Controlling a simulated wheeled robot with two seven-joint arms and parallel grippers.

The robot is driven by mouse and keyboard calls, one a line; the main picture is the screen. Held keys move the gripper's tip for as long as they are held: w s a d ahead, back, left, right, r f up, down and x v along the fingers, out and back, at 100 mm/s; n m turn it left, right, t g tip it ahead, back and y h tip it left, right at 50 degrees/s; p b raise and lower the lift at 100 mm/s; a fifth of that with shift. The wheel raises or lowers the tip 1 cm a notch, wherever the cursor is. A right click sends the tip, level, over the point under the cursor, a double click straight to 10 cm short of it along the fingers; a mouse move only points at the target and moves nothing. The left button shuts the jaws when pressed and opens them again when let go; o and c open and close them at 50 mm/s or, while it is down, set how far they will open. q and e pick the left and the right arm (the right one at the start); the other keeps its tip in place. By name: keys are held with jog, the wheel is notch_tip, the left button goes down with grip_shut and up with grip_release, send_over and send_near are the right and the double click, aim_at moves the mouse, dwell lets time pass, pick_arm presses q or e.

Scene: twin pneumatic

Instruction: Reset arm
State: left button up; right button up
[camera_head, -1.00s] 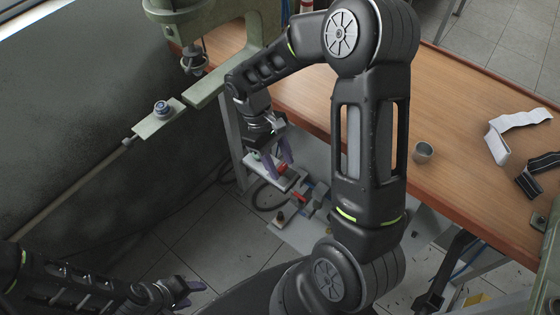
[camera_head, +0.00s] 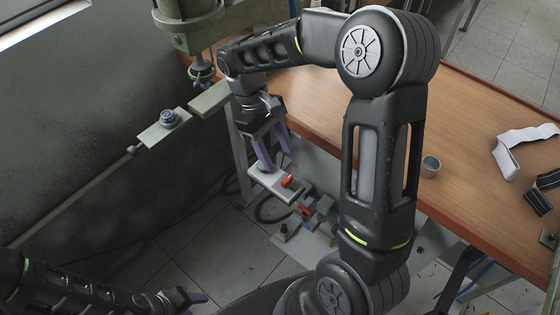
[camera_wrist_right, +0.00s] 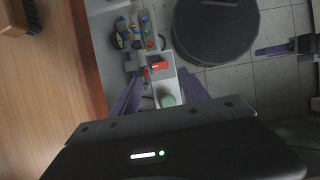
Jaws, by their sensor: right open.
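My right gripper (camera_head: 277,158) hangs open with purple fingers, above a pale mounting plate (camera_head: 258,176) beside the bench. In the right wrist view its two fingers (camera_wrist_right: 160,103) stand wide apart on either side of this plate, with nothing between them in their grip.
The wooden bench (camera_head: 465,120) runs along the right, with a grey cup (camera_head: 430,166) and a white strap (camera_head: 508,150) on it. A green press (camera_head: 190,30) and its bracket (camera_head: 168,122) stand at the back left. Tiled floor lies below.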

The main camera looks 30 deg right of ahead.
dwell(0.5)
jog(key=w+a+f+t, duration=0.1)
jog(key=w, duration=0.1)
jog(key=w+a+f+t+y, duration=0.1)
jog(key=w+a+f, duration=0.1)
jog(key=w+a+f+t+y, duration=0.1)
jog(key=w+a, duration=0.1)
jog(key=shift+f, duration=0.15)
jog(key=a+f+m+t+y, duration=0.2)
jog(key=a+f+t, duration=0.1)
jog(key=a+f, duration=0.65)
jog(key=s+a+f+m, duration=0.1)
jog(key=s+a+f, duration=0.2)
jog(key=s+f, duration=0.3)
jog(key=s+a+f+m+g+y, duration=0.1)
jog(key=s+a+f+m, duration=0.1)
jog(key=s+f, duration=0.5)
jog(key=s, duration=0.6)
jog(key=shift+s+a+f+y, duration=0.25)
jog(key=shift+a+y, duration=0.05)
jog(key=shift+a, duration=0.1)
